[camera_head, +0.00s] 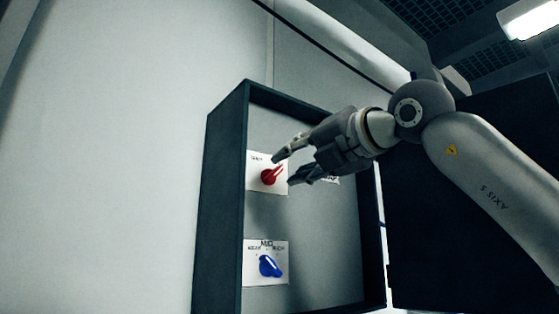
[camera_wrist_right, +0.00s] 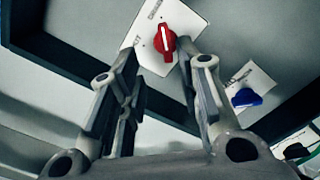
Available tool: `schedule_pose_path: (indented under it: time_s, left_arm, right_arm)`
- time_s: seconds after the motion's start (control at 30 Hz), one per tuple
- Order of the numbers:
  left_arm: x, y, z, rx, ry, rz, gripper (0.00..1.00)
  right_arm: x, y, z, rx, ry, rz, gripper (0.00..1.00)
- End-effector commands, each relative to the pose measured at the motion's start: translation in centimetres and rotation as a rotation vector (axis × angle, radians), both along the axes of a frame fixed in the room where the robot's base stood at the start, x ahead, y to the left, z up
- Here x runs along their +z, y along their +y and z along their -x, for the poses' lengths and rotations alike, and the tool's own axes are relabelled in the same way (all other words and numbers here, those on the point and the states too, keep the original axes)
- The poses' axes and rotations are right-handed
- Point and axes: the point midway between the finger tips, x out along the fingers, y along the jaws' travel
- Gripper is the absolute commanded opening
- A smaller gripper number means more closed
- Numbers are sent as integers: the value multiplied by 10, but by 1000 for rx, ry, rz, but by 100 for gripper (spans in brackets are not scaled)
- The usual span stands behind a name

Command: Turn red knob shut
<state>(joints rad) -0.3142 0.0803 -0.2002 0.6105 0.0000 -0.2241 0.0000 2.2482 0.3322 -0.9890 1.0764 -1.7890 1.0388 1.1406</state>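The red knob (camera_head: 269,177) sits on a white label plate (camera_head: 252,184) in the upper part of a dark-framed wall box. In the head view its pointer slants up to the right. In the right wrist view the red knob (camera_wrist_right: 165,42) shows beyond and between the fingers. My right gripper (camera_head: 283,168) is open, with its fingers pointing left at the knob. It also shows open in the right wrist view (camera_wrist_right: 166,70). I see nothing between its fingers, and they look apart from the knob. My left gripper is not in view.
A blue knob (camera_head: 269,266) sits on a lower plate in the box, and also shows in the right wrist view (camera_wrist_right: 246,97). The box's dark raised frame (camera_head: 222,200) surrounds the panel. A dark door or panel (camera_head: 440,235) stands at the right.

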Motion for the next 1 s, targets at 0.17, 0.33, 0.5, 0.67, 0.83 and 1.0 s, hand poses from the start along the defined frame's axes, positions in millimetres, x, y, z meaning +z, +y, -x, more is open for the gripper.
schedule_pose_path:
  time_s: [0.17,0.33,0.5,0.67,0.83,1.0]
  left_arm:
    - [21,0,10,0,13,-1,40]
    - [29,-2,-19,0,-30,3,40]
    - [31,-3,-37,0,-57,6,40]
    - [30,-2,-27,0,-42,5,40]
    - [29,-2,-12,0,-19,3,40]
    - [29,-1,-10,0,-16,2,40]
  right_arm:
    - [2,19,-27,1,5,1,32]
    - [1,28,-40,0,3,1,32]
    - [-1,31,-43,1,1,0,32]
    - [-1,31,-43,0,2,0,32]
    - [-1,31,-43,0,2,0,14]
    - [-1,31,-43,0,2,0,0]
